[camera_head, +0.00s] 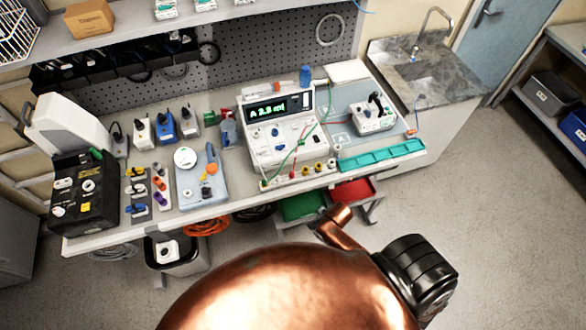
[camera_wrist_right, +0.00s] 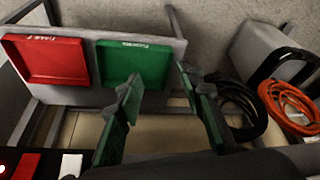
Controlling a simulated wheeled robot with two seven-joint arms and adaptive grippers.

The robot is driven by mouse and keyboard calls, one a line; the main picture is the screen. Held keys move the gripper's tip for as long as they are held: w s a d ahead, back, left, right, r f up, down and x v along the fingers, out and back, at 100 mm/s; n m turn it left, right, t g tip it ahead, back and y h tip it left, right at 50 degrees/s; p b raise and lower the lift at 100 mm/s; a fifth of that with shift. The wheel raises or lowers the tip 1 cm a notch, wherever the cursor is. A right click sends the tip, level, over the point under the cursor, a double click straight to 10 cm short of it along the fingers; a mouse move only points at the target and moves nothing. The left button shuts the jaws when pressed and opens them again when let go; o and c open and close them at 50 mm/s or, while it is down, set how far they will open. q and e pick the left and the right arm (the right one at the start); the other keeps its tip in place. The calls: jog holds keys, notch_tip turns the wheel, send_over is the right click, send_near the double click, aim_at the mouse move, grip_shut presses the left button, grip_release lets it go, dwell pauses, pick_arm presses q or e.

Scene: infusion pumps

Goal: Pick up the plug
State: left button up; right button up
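Several black plugs stand in small sockets at the back of the bench; one is in a blue socket (camera_head: 164,125), with white sockets beside it. Another black plug (camera_head: 375,101) stands on a white unit (camera_head: 372,118) on the grey-blue mat at the right. I cannot tell which plug is meant. My right gripper (camera_wrist_right: 161,76) is open in the right wrist view, with green-padded fingers apart and nothing between them. It points toward the trays under the bench, away from the plugs. My left gripper is not in view.
A pump with a lit green display (camera_head: 283,130) stands mid-bench, near a teal tray (camera_head: 382,156). Below are a red tray (camera_wrist_right: 45,60), a green tray (camera_wrist_right: 133,62), an orange cable coil (camera_wrist_right: 287,105) and a grey bin (camera_wrist_right: 262,50). Floor at the right is clear.

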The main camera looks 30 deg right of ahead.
jog(key=w+a+r+n+y+p, duration=0.1)
jog(key=w+a+r+n+p, duration=0.15)
jog(key=r, duration=0.85)
jog(key=w+a+r+n+y+p, duration=0.1)
jog(key=w+a+r+p, duration=0.25)
jog(key=r, duration=0.65)
send_near(292, 173)
jog(key=shift+n, duration=0.35)
jog(key=p+x, duration=0.1)
jog(key=x, duration=0.7)
jog(key=shift+w+a+f+p, duration=0.1)
jog(key=shift+f+p, duration=0.2)
jog(key=shift+p, duration=0.1)
jog(key=c, duration=0.9)
